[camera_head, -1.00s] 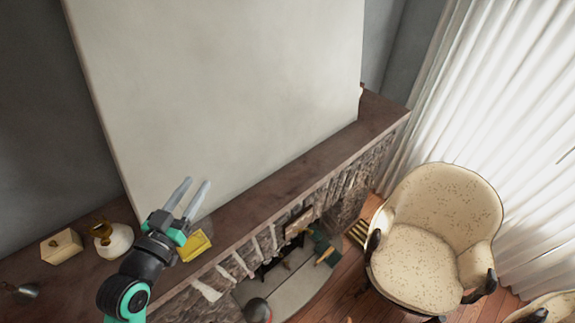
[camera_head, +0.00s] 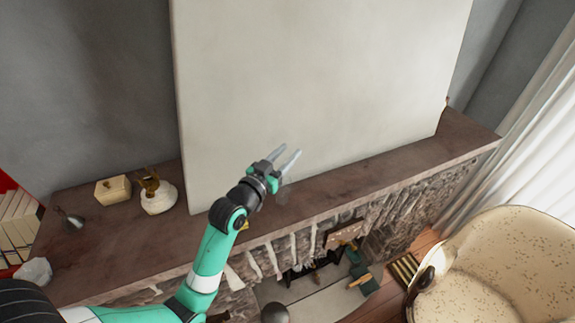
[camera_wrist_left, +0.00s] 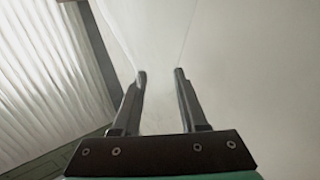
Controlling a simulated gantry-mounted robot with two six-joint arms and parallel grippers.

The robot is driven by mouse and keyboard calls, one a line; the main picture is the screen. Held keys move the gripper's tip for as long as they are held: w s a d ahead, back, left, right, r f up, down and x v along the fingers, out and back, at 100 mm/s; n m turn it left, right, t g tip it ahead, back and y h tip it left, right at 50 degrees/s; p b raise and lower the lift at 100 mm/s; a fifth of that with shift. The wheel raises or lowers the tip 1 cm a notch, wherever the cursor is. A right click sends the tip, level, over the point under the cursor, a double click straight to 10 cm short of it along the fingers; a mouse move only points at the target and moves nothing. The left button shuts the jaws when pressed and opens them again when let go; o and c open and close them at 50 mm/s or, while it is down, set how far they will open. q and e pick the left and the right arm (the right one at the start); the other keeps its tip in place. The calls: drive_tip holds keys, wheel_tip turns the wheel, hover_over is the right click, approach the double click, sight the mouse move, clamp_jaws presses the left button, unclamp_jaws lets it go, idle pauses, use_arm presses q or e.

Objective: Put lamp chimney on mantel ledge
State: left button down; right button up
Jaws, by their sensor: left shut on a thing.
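The mantel ledge (camera_head: 110,240) is the long dark brown shelf running across the head view below a big pale panel. My left gripper (camera_head: 290,150) is above the ledge, in front of the panel, its fingers pointing up and right. In the left wrist view my left gripper (camera_wrist_left: 160,73) has its fingers apart around a clear, see-through thing, which I take for the lamp chimney (camera_wrist_left: 155,45). Its outline is faint and flares away from the fingertips. In the head view I cannot make out the chimney clearly. My right gripper is not in view.
A cream box (camera_head: 112,190), a white round pot (camera_head: 158,200) with a gold-brown top and a small grey item (camera_head: 70,219) stand on the ledge's left part. Books (camera_head: 18,222) are at far left. The ledge's right stretch (camera_head: 400,155) is clear. An armchair (camera_head: 510,260) stands at right.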

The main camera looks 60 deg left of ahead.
use_arm(q)
wheel_tip(320, 180, down, 4)
drive_tip(key=shift+w+r, duration=0.1)
drive_tip(key=shift+r, duration=0.1)
drive_tip(key=shift+f, duration=0.2)
drive_tip(key=shift+c, duration=2.2)
unclamp_jaws()
drive_tip(key=shift+r, duration=0.1)
